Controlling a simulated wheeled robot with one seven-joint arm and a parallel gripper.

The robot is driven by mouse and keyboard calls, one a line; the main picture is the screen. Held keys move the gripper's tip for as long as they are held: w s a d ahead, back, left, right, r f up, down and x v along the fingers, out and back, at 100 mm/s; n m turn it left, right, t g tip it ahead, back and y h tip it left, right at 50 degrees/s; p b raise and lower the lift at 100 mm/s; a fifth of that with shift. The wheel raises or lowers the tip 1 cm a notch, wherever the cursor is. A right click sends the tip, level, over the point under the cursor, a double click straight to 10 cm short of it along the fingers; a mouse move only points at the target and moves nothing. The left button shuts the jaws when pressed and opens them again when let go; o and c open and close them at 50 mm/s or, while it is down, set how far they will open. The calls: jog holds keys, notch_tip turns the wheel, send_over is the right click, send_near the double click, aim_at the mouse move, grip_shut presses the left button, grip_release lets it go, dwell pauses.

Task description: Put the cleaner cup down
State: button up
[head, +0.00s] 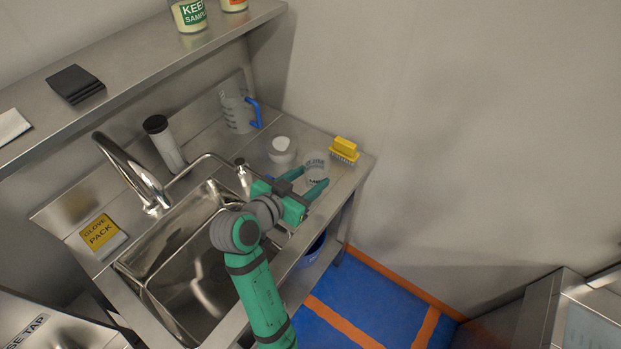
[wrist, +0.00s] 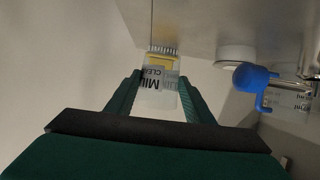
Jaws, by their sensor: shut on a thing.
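The cleaner cup (head: 316,165) is a small clear cup with dark printed lettering, at the right end of the steel sink counter. My gripper (head: 311,181) is shut on it, one finger on each side.
A yellow brush (head: 344,149) stands just behind and right of the cup. A white jar (head: 282,151) is to its left, and a jug with a blue handle (head: 238,112) is farther back. The sink basin (head: 200,290) and tap (head: 128,165) lie left. The counter's right edge (head: 362,178) is close.

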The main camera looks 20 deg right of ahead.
aim_at(308, 187)
jog(key=shift+w+d+f, duration=0.15)
jog(key=shift+w+f, duration=0.3)
jog(key=shift+f, duration=0.25)
jog(key=f, duration=0.1)
jog(key=w+f, duration=0.1)
jog(key=f, duration=0.1)
jog(key=shift+f, duration=0.1)
jog(key=shift+s+d+f, duration=0.1)
jog(key=shift+s+d, duration=0.05)
jog(key=shift+s, duration=0.15)
jog(key=shift+f, duration=0.2)
jog(key=o, duration=1.1)
jog(key=shift+w, duration=0.1)
jog(key=shift+w, duration=0.1)
jog(key=v, duration=1.2)
jog(key=shift+r, duration=0.25)
